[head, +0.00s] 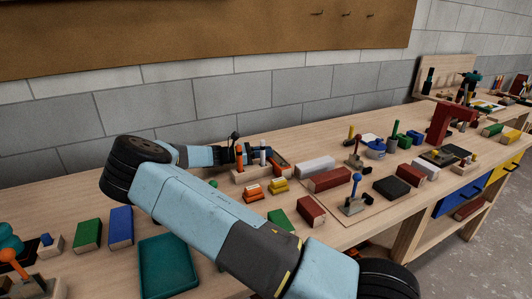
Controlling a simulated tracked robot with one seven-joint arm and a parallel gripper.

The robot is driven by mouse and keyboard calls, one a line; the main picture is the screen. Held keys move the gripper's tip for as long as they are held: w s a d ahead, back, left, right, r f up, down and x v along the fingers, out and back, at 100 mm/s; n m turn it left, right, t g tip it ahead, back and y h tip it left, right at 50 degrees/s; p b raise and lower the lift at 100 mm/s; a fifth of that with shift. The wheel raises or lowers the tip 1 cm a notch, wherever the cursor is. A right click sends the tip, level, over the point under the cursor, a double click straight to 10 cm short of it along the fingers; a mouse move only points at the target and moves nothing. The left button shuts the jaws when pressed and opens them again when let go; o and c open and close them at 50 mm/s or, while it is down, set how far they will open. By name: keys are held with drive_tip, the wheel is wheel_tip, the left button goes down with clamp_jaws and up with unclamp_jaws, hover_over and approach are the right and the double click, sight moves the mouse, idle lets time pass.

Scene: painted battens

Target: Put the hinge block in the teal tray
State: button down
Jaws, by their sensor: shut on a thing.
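The teal tray (168,264) lies on the bench at the lower left, open and empty where I see it, with my arm just over its right side. My gripper (268,156) is at the back of the bench, beyond my arm, pointing right beside a wooden rack with upright pegs. It is shut on a small dark and reddish piece (281,163), which I take to be the hinge block. The piece is small and partly covered by the fingers and the rack's pegs, so its shape and whether it touches the rack are unclear.
The wooden rack (250,179) stands close at the gripper. Orange and yellow pieces (278,186) lie in front of it. Red and white blocks crowd the right. The back left is clear.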

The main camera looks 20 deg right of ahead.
drive_tip(key=c, duration=1.1)
unclamp_jaws()
